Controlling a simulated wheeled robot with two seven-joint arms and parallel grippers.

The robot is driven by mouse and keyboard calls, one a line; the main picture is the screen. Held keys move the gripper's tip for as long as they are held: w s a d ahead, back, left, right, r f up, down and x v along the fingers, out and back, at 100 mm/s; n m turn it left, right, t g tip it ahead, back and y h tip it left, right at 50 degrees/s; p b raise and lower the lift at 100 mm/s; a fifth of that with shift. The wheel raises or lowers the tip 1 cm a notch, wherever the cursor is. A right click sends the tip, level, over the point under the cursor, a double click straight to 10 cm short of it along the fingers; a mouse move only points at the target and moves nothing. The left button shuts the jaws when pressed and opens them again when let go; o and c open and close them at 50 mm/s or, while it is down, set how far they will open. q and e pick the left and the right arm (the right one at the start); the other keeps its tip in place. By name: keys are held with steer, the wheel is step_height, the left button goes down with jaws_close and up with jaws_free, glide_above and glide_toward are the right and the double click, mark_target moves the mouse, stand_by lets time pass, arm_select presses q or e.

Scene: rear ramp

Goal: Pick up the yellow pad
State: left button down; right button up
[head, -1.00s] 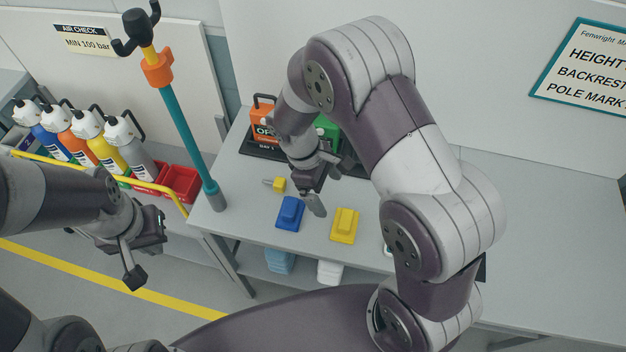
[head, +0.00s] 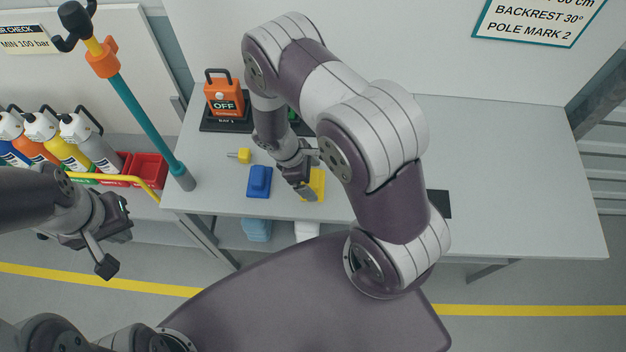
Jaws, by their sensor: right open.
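The yellow pad (head: 318,183) lies on the grey table, partly hidden by my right gripper. My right gripper (head: 309,192) is open and points down over the pad. I cannot tell whether its fingers touch the pad. A blue pad (head: 259,182) lies just left of it on the table. My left gripper (head: 118,246) hangs at the left, in front of the table and away from the pads; its fingers look spread and nothing shows between them.
The table (head: 510,190) is mostly clear on the right. An orange box marked OFF (head: 223,98) stands at the back left. A small yellow-tipped piece (head: 243,156) lies behind the blue pad. A teal pole (head: 147,123) rises at the left, near bottles and red bins (head: 150,168).

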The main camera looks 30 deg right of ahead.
mark_target(312, 178)
steer(key=shift+w, duration=0.1)
steer(key=shift+w, duration=0.1)
steer(key=c, duration=0.9)
steer(key=shift+c, duration=1.1)
steer(key=shift+r, duration=0.3)
steer(key=r, duration=0.2)
steer(key=r+b, duration=0.1)
steer(key=shift+s+d+r, duration=0.15)
steer(key=shift+s+r, duration=0.1)
steer(key=shift+r, duration=0.1)
steer(key=s+d+r+b, duration=0.1)
steer(key=s+d+r, duration=0.4)
steer(key=s, duration=0.5)
steer(key=shift+r+b, duration=0.3)
steer(key=shift+r, duration=0.55)
